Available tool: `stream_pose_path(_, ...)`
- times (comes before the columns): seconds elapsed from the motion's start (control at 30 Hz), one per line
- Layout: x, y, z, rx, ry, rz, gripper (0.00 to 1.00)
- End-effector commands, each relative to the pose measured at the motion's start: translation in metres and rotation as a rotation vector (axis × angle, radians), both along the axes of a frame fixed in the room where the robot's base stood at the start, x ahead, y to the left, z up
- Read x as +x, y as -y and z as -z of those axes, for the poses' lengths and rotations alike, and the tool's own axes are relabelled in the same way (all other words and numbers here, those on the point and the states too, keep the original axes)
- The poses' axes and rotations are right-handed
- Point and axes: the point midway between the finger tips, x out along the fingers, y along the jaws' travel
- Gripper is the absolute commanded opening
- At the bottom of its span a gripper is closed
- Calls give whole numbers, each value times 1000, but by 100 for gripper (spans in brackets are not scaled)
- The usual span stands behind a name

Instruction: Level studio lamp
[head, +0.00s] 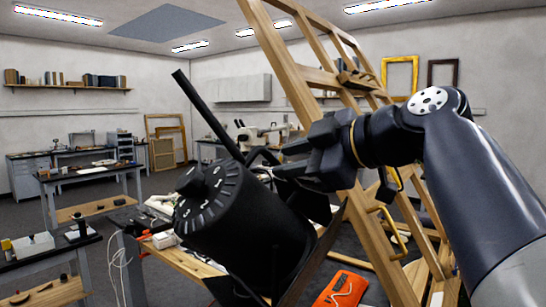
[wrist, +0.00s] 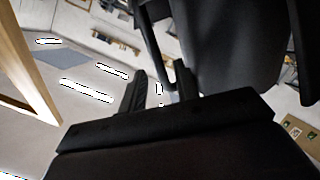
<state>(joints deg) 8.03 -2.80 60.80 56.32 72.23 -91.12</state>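The studio lamp (head: 240,235) is a large black cylinder in the middle of the head view, tilted, with a dial and white markings on its raised end. A black bar (head: 207,120) rises from behind it to the upper left. My gripper (head: 284,160) is at the lamp's upper right side, close to its bracket. In the wrist view the lamp's dark body (wrist: 230,45) fills the upper right. My gripper's two fingers (wrist: 160,92) stand apart there, with bright background between them. A curved black bar passes near their tips; I cannot tell whether they touch it.
A wooden easel (head: 330,85) stands behind my gripper and arm.

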Motion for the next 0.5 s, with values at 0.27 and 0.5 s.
stream_pose_path(0.27,21,-24,8,-1,-1,-1,30)
stream_pose_path(0.5,26,-29,12,-1,0,0,30)
